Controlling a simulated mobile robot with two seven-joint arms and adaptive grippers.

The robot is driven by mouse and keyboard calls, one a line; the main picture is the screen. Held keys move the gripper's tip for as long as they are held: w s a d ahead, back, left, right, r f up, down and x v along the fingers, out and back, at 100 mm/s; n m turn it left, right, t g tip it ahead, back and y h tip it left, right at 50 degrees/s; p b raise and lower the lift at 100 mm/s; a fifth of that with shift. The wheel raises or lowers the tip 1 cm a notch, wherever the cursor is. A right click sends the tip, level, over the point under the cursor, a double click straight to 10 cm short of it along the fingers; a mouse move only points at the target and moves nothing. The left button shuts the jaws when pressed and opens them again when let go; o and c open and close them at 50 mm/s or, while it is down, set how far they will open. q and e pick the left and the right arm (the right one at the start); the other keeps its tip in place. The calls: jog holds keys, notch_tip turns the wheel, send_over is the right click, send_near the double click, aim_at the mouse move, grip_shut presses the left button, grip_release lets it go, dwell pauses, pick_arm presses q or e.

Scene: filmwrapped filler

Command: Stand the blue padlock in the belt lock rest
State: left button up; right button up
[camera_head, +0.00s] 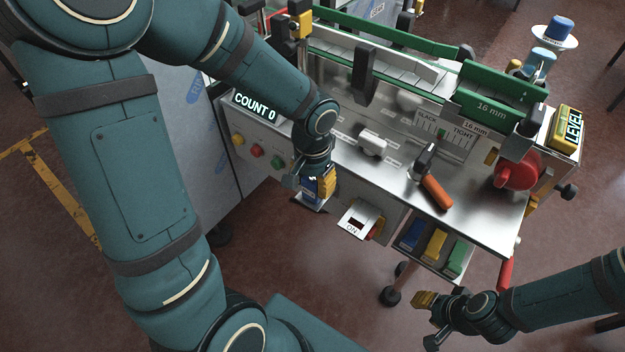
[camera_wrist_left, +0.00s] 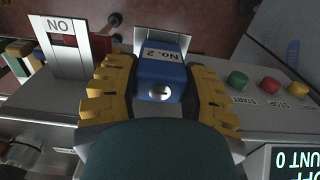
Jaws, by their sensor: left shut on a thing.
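My left gripper (camera_head: 316,188) is shut on the blue padlock (camera_wrist_left: 160,78) at the front of the machine. In the left wrist view its yellow fingers press on both sides of the padlock, whose "No. 2" label and round keyhole show. In the head view the padlock (camera_head: 309,188) is partly hidden by the fingers. A small pale metal piece (camera_head: 311,206) shows just below it, perhaps the belt lock rest; I cannot tell whether the padlock touches it. My right gripper (camera_head: 431,320) is empty and open, low at the right, away from the machine.
An ON switch plate (camera_head: 356,221) juts out right of the left gripper. Push buttons (camera_head: 256,150) are to its left. A tray below holds blue, yellow and green blocks (camera_head: 434,244).

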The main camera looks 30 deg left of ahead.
pick_arm(q)
jog(key=o, duration=1.3)
jog(key=shift+f, duration=0.1)
notch_tip(320, 180, up, 12)
